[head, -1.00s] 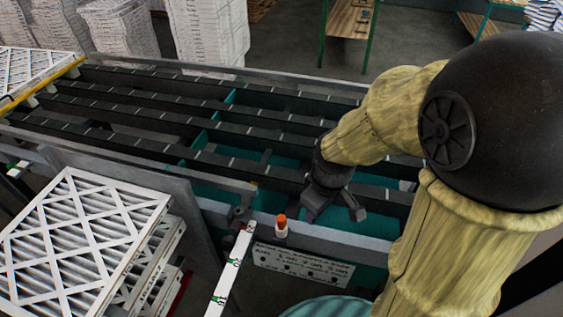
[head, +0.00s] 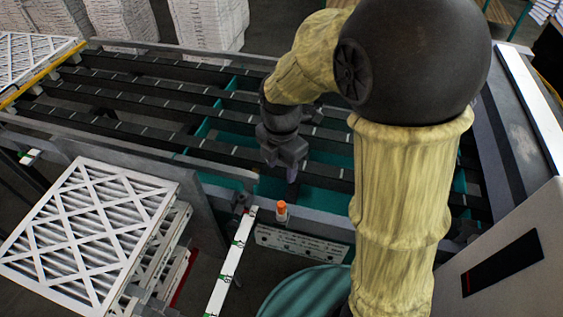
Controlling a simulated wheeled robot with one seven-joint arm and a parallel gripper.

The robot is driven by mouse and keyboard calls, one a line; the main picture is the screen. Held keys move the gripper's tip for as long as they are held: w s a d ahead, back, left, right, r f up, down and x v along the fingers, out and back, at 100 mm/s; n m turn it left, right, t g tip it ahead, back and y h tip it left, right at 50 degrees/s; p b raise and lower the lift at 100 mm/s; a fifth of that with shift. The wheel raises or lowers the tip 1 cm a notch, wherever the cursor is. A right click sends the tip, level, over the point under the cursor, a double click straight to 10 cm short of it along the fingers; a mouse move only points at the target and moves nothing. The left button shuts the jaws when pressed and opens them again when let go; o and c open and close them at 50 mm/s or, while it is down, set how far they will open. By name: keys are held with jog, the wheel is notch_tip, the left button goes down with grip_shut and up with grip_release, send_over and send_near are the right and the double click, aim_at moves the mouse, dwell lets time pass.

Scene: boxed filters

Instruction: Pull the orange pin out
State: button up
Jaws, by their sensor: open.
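The orange pin (head: 282,207) stands upright on the near rail of the conveyor frame, with an orange top and a white lower part. My gripper (head: 291,172) is above the conveyor, just beyond the pin in the picture and apart from it. Its dark fingers point down and it is open, with nothing seen between them. The fingers are seen nearly edge-on, so the gap is hard to make out.
A white bar with green marks (head: 232,262) runs toward me left of the pin. A sign plate (head: 300,245) hangs below the rail. Stacked filters (head: 85,235) stand at the left. A grey machine (head: 510,250) stands at the right.

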aim_at(281, 204)
jog(key=shift+f, duration=0.15)
notch_tip(281, 204, down, 17)
jog(key=shift+f+p, duration=0.1)
jog(key=shift+p, duration=1)
grip_shut()
jog(key=shift+r+p, duration=2.5)
jog(key=shift+r, duration=0.75)
notch_tip(281, 204, up, 9)
jog(key=p, duration=0.6)
jog(key=shift+p, duration=0.4)
